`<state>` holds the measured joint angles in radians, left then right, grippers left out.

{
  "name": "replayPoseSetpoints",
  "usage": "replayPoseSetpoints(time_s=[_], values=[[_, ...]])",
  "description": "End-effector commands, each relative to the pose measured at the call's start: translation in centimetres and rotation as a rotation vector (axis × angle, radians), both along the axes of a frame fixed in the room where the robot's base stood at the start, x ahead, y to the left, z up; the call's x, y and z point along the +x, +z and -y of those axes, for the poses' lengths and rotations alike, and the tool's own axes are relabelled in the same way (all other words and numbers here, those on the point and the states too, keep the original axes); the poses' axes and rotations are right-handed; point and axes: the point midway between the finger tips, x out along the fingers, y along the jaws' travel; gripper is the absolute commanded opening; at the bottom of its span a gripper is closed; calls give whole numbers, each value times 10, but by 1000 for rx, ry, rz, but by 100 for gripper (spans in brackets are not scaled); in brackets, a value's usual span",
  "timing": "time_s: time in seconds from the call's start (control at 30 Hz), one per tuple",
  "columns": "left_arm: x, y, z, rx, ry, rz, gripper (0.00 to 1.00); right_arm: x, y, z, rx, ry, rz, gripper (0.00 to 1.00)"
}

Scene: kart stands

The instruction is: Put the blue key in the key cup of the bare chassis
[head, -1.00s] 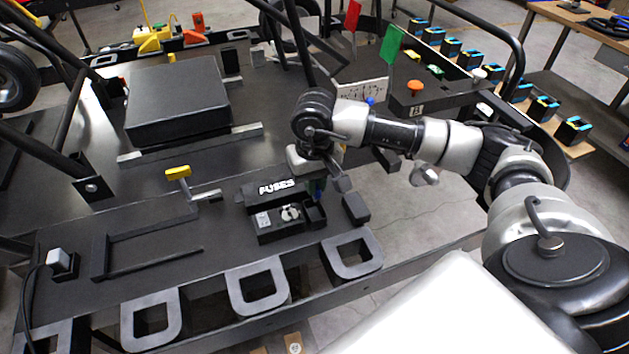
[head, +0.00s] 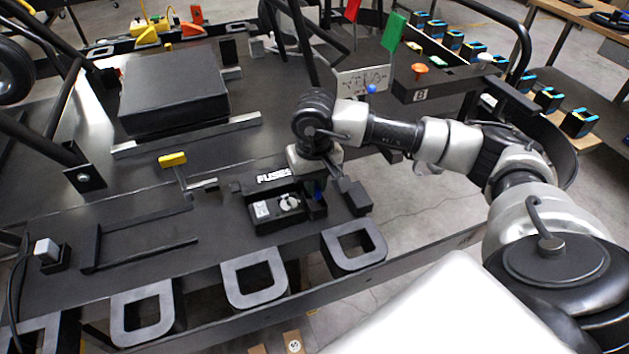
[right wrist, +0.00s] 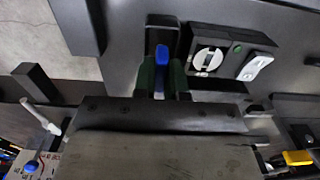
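The blue key (right wrist: 160,52) stands between the two dark green fingers of my right gripper (right wrist: 161,78), which look closed on its sides. In the head view the key (head: 318,187) shows as a small blue patch under my right gripper (head: 322,183). The key cup, a small black open box (head: 317,209), is at the right end of the black switch panel (head: 262,228) on the chassis. In the right wrist view the key is at the dark cup (right wrist: 161,24). How deep its lower end sits is hidden. My left gripper is not in view.
A black block (head: 356,197) is close to the right. A yellow-handled lever (head: 172,159) is to the left.

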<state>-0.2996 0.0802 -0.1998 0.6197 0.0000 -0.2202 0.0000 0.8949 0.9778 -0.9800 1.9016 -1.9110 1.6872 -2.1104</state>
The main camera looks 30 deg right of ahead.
Motion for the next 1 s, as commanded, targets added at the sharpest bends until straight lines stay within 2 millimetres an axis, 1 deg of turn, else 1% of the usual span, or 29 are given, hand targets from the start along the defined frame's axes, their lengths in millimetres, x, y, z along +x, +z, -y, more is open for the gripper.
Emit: replayPoseSetpoints(time_s=[0.03, 0.17, 0.43, 0.53, 0.67, 0.9, 1.0], values=[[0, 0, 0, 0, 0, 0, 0, 0, 0, 0, 0, 0, 0, 20], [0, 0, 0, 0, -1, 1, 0, 0, 0, 0, 0, 0, 0, 40], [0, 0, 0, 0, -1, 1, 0, 0, 1, 0, 0, 0, 0, 41], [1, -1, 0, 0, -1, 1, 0, 1, 6, 0, 1, 0, 2, 41], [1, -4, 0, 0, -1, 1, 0, 1, 25, 0, 0, 0, 4, 41], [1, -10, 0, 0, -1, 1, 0, 1, 75, 0, 2, 0, 7, 41], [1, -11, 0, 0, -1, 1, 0, 1, 91, 0, 1, 0, 4, 41]])
